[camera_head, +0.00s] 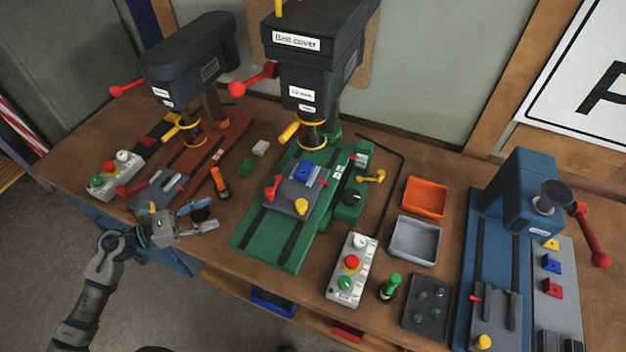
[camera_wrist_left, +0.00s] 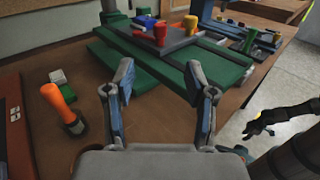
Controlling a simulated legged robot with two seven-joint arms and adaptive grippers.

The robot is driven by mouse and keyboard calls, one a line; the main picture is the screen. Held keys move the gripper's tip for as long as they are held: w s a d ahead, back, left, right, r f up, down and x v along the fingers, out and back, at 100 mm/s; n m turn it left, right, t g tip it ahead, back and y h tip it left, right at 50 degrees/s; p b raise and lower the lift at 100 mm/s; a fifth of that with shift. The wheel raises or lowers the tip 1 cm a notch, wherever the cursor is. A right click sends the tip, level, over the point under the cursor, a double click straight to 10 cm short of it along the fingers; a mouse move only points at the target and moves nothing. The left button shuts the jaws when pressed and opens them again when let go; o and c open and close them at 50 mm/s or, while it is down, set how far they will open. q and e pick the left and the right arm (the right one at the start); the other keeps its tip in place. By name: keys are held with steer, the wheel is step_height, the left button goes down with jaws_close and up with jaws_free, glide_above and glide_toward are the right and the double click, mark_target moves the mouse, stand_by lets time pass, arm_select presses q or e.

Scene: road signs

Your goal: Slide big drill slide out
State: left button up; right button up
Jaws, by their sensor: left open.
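The big drill (camera_head: 307,70), a dark machine labelled "Belt cover", stands mid-table on a green base (camera_head: 268,240). Its grey slide (camera_head: 291,201) lies on the base and carries a blue block (camera_head: 306,174), a red knob (camera_head: 271,190) and a yellow knob (camera_head: 300,207). The slide (camera_wrist_left: 155,48) also shows beyond my fingers in the left wrist view. My left gripper (camera_head: 206,217) is open and empty at the table's front edge, left of the green base and apart from it. In the left wrist view, a dark gripper (camera_wrist_left: 264,122), apparently my right one, shows small over the floor.
An orange-handled tool (camera_head: 219,182) stands near my left gripper. A smaller drill (camera_head: 190,60) with a red base is at left. A button box (camera_head: 352,269), green-handled tool (camera_head: 391,286), two trays (camera_head: 425,198) and a blue machine (camera_head: 520,195) are at right.

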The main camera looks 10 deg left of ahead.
arm_select(q)
steer(key=shift+v, duration=1.8)
steer(key=shift+w, duration=0.1)
steer(key=d+r+g+y+p, duration=0.1)
steer(key=d+r+g+p, duration=0.1)
steer(key=d+r+p, duration=0.3)
steer(key=g+y+p, duration=0.1)
steer(key=y+p, duration=0.1)
steer(key=p, duration=0.6)
glide_toward(299, 203)
steer(key=x, duration=0.9)
steer(key=shift+w+d+f, duration=0.1)
steer(key=shift+w+d, duration=0.1)
steer(key=shift+d, duration=0.1)
steer(key=shift+w+d+f, duration=0.2)
steer(key=shift+d+f, duration=0.05)
steer(key=shift+d, duration=0.15)
arm_select(e)
steer(key=s+d+r, duration=0.2)
steer(key=s+r, duration=0.5)
steer(key=s, duration=0.2)
steer(key=shift+r, duration=0.3)
arm_select(q)
steer(key=shift+a, duration=0.1)
jaws_close()
